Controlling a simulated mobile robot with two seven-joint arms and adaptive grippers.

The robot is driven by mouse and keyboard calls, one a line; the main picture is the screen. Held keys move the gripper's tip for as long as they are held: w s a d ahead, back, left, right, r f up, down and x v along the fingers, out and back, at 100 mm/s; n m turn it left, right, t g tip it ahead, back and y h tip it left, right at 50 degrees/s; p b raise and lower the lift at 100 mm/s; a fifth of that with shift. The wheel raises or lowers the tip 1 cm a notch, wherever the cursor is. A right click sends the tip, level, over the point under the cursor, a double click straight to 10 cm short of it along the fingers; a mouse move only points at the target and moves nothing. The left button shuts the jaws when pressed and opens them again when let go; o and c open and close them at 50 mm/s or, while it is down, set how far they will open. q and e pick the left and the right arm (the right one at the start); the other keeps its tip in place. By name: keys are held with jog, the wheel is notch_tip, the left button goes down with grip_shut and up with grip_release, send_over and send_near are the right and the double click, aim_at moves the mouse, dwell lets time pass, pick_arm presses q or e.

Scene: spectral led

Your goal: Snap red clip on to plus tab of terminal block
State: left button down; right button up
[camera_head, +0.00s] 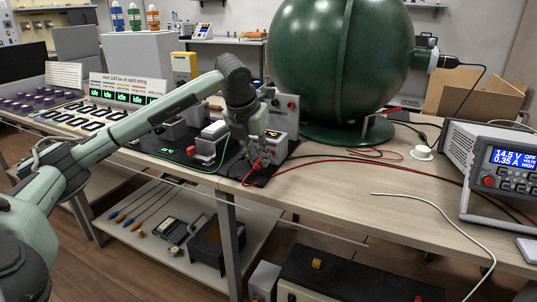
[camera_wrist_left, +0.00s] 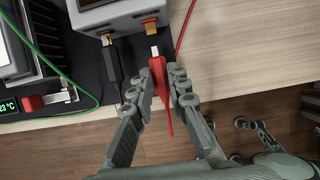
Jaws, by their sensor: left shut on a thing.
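My left gripper (camera_head: 257,164) reaches down at the front edge of the bench; it also shows in the left wrist view (camera_wrist_left: 163,82). It is shut on the red clip (camera_wrist_left: 159,68), whose silvery tip points at the terminal block. The terminal block (camera_wrist_left: 105,14) is a pale grey box with two brass tabs. The plus tab (camera_wrist_left: 150,26), with red at its base, lies just beyond the clip's tip; a small gap seems to separate them. A black clip (camera_wrist_left: 112,65) sits at the other tab. In the head view the red clip (camera_head: 254,166) is partly hidden by my fingers.
A red lead (camera_head: 330,158) runs across the bench towards the power supply (camera_head: 490,165) at right. A large green sphere (camera_head: 340,60) stands behind. A heat sink device (camera_wrist_left: 40,45) with a green wire lies left of the block. Bare bench top (camera_head: 330,195) lies to the right.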

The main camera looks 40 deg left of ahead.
pick_arm(q)
jog(key=shift+w, duration=0.2)
jog(key=shift+w+a+p, duration=0.2)
jog(key=shift+w+p, duration=0.35)
jog(key=shift+w, duration=0.5)
jog(key=c, duration=1.4)
grip_release()
jog(key=v, duration=1.2)
